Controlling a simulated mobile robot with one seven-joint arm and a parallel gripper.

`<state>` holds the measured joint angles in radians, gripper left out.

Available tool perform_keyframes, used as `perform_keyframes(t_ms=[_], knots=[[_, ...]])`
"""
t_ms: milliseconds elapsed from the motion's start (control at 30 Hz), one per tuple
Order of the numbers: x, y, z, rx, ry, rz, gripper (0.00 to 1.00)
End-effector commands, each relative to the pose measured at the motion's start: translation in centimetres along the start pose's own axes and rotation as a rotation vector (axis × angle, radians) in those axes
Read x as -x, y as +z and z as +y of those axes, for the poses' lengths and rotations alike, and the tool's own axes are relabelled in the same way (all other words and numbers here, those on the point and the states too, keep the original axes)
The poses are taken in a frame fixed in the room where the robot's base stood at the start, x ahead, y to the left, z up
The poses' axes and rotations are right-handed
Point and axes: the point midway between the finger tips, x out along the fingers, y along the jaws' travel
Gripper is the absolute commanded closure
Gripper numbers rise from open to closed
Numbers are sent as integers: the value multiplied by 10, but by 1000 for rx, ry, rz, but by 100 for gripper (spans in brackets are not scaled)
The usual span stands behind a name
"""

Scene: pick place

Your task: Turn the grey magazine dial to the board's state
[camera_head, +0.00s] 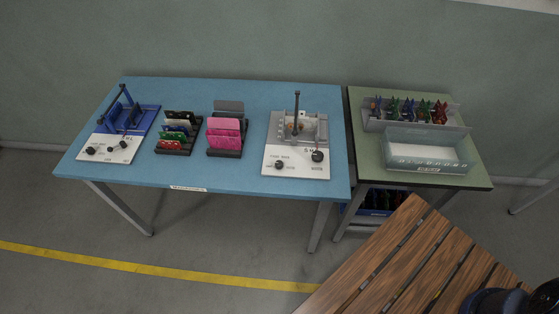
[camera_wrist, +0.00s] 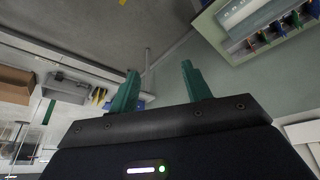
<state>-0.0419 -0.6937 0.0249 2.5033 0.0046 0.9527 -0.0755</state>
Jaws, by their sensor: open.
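The grey magazine (camera_head: 322,128) stands on a white base at the right end of the blue table in the head view. A small black dial (camera_head: 280,164) sits at its front left, beside print too small to read. Its pointer setting is too small to tell. A black ball-like knob (camera_head: 318,156) stands at its front right. Pink boards (camera_head: 223,138) stand in one black rack; mixed-colour boards (camera_head: 177,127) stand in another. My gripper (camera_wrist: 159,67) shows two green fingers, apart and empty, away from the dial.
A blue magazine (camera_head: 146,113) with its own black dial (camera_head: 91,150) is at the table's left. A green side table (camera_head: 356,101) holds a grey bin (camera_head: 373,125) of coloured parts and a clear tray (camera_head: 400,152). A slatted wooden table (camera_head: 400,255) is in front at right.

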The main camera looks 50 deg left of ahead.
Motion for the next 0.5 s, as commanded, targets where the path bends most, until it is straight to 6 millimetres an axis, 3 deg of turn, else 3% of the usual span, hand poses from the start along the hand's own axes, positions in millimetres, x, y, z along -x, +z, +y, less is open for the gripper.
perform_keyframes(t_ms=[267,500], knots=[[-19,-59,-64,391,-57,-57,52],[-41,-97,-136,737,-123,-92,52]])
